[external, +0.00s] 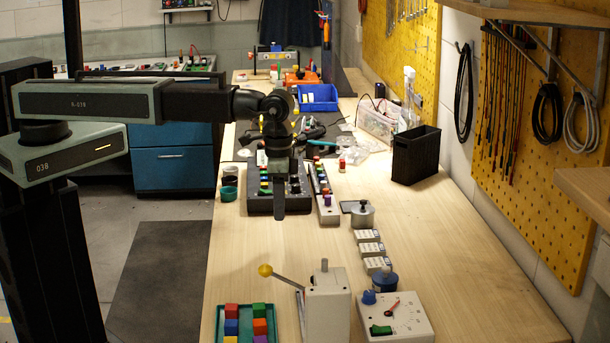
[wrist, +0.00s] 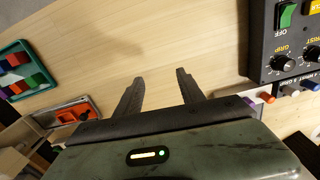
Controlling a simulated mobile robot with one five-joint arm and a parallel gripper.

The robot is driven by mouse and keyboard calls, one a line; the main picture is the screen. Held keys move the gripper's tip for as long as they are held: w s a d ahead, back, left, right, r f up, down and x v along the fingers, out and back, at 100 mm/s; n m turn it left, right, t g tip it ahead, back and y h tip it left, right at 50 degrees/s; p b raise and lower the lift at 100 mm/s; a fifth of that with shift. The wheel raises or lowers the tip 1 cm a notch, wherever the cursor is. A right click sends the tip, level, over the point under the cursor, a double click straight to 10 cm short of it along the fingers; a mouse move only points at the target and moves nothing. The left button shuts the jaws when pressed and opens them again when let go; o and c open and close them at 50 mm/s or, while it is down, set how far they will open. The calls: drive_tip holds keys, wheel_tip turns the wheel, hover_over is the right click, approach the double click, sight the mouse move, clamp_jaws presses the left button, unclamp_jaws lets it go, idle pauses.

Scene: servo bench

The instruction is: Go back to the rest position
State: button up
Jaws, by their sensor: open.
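My gripper (external: 292,208) hangs at the end of my arm over the wooden bench (external: 450,250) in the external view, pointing down in front of a dark control box (external: 262,205). In the wrist view my gripper (wrist: 160,82) shows two dark fingers spread apart with nothing between them. Bare wood lies beyond the fingertips. The control box (wrist: 284,45) is at the right of the wrist view, with a green switch and knobs. Part of the control box is hidden behind my gripper in the external view.
A green tray (external: 273,306) with several coloured blocks and a grey lever device (external: 327,305) stand at the front. A grey dial box (external: 405,318) is to their right. A black bin (external: 416,155) stands near the pegboard wall. Bare bench lies between the control box and the tray.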

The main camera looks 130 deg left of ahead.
drive_tip(key=d+m, duration=0.1)
drive_tip(key=d, duration=0.4)
drive_tip(key=d+f+m+b, duration=0.1)
drive_tip(key=d, duration=0.5)
drive_tip(key=w+d+f+m, duration=0.1)
drive_tip(key=d, duration=0.4)
drive_tip(key=shift+d+f+b, duration=0.15)
drive_tip(key=shift+f+b, duration=0.05)
drive_tip(key=shift+b, duration=0.1)
drive_tip(key=shift+m, duration=0.9)
drive_tip(key=d, duration=0.2)
drive_tip(key=s+d, duration=0.1)
drive_tip(key=d, duration=0.4)
drive_tip(key=shift+s+f+b, duration=0.15)
drive_tip(key=shift+f+b, duration=0.2)
drive_tip(key=shift+b, duration=0.05)
drive_tip(key=s+d+m, duration=0.3)
drive_tip(key=s+d, duration=0.3)
drive_tip(key=d, duration=0.2)
drive_tip(key=shift+s+f, duration=0.25)
drive_tip(key=shift+d, duration=0.1)
